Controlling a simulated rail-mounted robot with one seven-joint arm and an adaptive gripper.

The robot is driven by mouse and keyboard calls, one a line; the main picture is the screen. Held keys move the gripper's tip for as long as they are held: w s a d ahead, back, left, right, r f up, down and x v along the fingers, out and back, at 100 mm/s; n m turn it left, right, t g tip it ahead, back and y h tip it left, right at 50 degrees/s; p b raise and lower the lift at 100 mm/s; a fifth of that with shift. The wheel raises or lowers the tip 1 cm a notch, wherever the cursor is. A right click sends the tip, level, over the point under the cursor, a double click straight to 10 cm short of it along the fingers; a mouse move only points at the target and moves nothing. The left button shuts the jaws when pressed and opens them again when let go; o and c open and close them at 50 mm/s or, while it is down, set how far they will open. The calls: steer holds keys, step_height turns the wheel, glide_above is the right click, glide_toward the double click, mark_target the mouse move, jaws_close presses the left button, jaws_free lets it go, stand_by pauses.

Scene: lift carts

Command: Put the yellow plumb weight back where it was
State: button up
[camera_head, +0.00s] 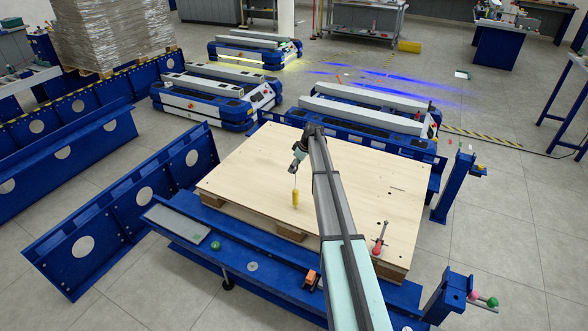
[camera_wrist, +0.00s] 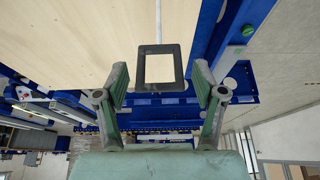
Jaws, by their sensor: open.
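The yellow plumb weight (camera_head: 295,199) is over the pale wooden board (camera_head: 245,165) in the head view, with a thin line running up from it to my gripper (camera_head: 297,165). I cannot tell whether its lower end touches the board. In the wrist view my gripper (camera_wrist: 160,80) is open, one finger on each side. A dark rectangular frame (camera_wrist: 140,66) shows between the fingers, with gaps on both sides. The yellow body is not visible in the wrist view.
A red-handled tool (camera_head: 379,240) stands near the board's right front. A green ball (camera_head: 215,246) and an orange item (camera_head: 312,280) are on the blue front beam. A blue post (camera_head: 455,185) rises at the right. Most of the board is clear.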

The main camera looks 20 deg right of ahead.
steer(key=b+v, duration=0.2)
steer(key=v, duration=0.8)
steer(key=s+a+f+m+g, duration=0.2)
steer(key=s+a+f, duration=0.9)
steer(key=s+f, duration=0.4)
steer(key=s+a+f+m+g, duration=0.25)
steer(key=s+a+f, duration=0.75)
steer(key=s+f, duration=0.5)
steer(key=s+a+f+m+g, duration=0.1)
steer(key=s+a+f, duration=0.15)
steer(key=s, duration=0.55)
steer(key=s+a+f+g+h, duration=0.1)
steer(key=s+a, duration=0.2)
steer(key=s, duration=0.6)
steer(key=s+a+f+m+g, duration=0.1)
steer(key=s+a+f, duration=0.1)
steer(key=s, duration=0.6)
steer(key=s+a+m+g+h, duration=0.1)
steer(key=s+a+g, duration=0.1)
steer(key=s, duration=1.7)
steer(key=shift+s+r+g+h, duration=0.25)
steer(key=shift+g+h, duration=0.1)
steer(key=shift+h, duration=0.05)
steer(key=shift+m, duration=0.25)
